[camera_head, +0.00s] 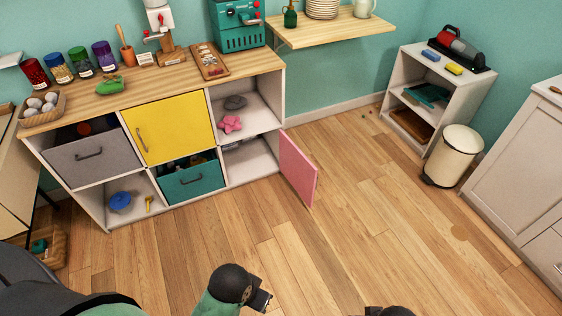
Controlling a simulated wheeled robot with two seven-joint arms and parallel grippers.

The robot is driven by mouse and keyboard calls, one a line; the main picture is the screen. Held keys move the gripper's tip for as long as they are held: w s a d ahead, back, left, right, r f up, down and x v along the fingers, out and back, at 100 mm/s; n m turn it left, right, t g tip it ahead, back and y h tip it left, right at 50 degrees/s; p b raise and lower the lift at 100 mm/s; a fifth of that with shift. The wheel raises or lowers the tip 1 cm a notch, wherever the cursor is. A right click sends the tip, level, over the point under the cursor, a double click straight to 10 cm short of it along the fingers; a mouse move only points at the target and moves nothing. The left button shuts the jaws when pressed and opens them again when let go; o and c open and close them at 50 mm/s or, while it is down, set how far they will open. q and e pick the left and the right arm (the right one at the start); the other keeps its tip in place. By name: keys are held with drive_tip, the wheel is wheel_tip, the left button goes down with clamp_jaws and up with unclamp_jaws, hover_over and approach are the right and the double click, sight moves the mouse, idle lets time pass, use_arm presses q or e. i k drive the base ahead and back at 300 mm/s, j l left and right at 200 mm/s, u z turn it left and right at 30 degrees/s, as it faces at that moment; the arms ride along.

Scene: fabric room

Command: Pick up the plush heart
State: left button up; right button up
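No clear heart shape shows. A small pink lumpy soft-looking thing (230,124) lies in the upper right cubby of the low cabinet; I cannot tell whether it is the plush heart. A dark grey flat rounded thing (235,102) lies behind it in the same cubby. My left gripper (262,300) is at the bottom middle, over the floor and well short of the cabinet; its fingers are too small to read. My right arm shows only as a dark piece at the bottom edge, with its fingers not clearly visible.
The low cabinet (160,92) has a pink door (298,168) swung open into the floor space at right. A yellow door (168,128), grey drawer (92,157) and teal drawer (190,181) front it. A cream bin (453,157) stands right. The middle floor is clear.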

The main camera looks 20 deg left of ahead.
sight(104, 89)
drive_tip(key=i+l+u, duration=0.15)
drive_tip(key=u, duration=0.25)
drive_tip(key=i+l+u, duration=0.15)
drive_tip(key=u, duration=0.3)
drive_tip(key=l+u, duration=0.4)
drive_tip(key=i+l+u, duration=0.15)
drive_tip(key=u, duration=0.3)
drive_tip(key=l+u, duration=0.15)
drive_tip(key=l, duration=0.6)
drive_tip(key=l+u, duration=0.15)
drive_tip(key=l, duration=0.6)
drive_tip(key=l+u, duration=0.15)
drive_tip(key=l, duration=0.55)
drive_tip(key=k+l+u, duration=0.2)
drive_tip(key=l, duration=0.55)
drive_tip(key=k+l, duration=0.1)
drive_tip(key=l, duration=1)
drive_tip(key=i+j+z, duration=0.25)
drive_tip(key=j, duration=0.7)
drive_tip(key=i+j+z, duration=0.25)
drive_tip(key=j, duration=0.75)
drive_tip(key=i+j+z, duration=0.2)
drive_tip(key=j, duration=0.8)
drive_tip(key=j+z, duration=0.25)
drive_tip(key=j, duration=0.8)
